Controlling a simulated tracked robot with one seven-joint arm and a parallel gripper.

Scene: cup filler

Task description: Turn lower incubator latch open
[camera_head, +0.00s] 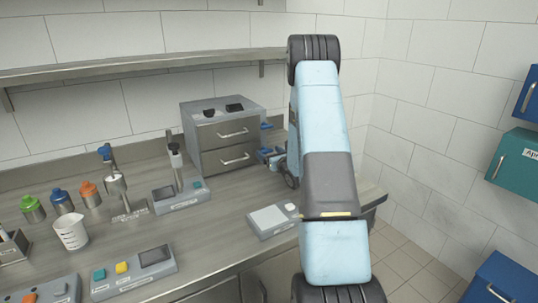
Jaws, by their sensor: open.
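The incubator (222,141) is a grey two-door box with silver bar handles, standing on the counter against the back wall. A blue latch (266,126) sticks out at its right side, level with the upper door. The lower latch is at the same side, level with the lower door; it is small and mixed up with blue parts by my gripper, so its angle cannot be told. My gripper (268,157) is open at the incubator's lower right edge, close to the lower latch. Whether the jaws are around or touching the latch cannot be told. My arm hides what lies behind it.
A scale-like device (270,220) lies in front of my gripper. A stand device (177,188) is left of it. Several capped bottles (62,201), a beaker (71,232) and a button box (133,273) stand farther left. A shelf (150,66) runs above.

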